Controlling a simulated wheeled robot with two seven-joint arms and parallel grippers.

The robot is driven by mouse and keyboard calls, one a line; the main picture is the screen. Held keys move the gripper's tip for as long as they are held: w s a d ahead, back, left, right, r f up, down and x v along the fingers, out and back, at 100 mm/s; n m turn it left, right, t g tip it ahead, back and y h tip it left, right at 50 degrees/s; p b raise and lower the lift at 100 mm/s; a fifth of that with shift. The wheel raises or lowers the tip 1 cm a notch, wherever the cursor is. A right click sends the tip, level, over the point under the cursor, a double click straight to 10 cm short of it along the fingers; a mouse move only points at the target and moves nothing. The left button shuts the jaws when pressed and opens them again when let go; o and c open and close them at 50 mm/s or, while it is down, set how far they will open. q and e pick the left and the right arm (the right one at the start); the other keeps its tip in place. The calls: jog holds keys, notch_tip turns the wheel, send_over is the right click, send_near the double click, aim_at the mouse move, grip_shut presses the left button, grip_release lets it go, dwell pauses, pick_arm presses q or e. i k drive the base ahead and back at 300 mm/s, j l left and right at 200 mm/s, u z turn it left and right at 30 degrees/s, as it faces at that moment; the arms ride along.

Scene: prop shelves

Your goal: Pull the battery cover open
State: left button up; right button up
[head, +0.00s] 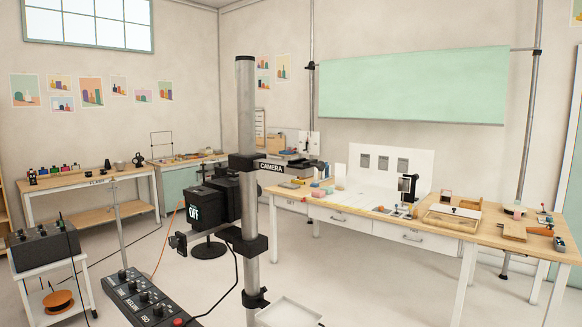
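A black camera-like box (209,206) marked "OFF" is mounted beside an upright silver pole (246,130), held by black clamps. A small grey-black block (178,244) sticks out to the left at the end of a bar below the box. I cannot make out which part is the battery cover, or whether any cover is open or shut. Neither of my grippers is in view.
A black control panel (146,303) with knobs and a red button lies at the lower front. A white tray (288,313) sits beside the pole's foot. A wooden worktable (462,236) with props stands at right. A knobbed box (45,246) rests on a cart at left.

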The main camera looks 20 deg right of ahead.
aim_at(220, 170)
jog(key=z, duration=0.15)
jog(key=i+z, duration=0.25)
jog(key=i, duration=0.3)
jog(key=i+j+z, duration=0.2)
jog(key=i, duration=0.3)
jog(key=l, duration=0.1)
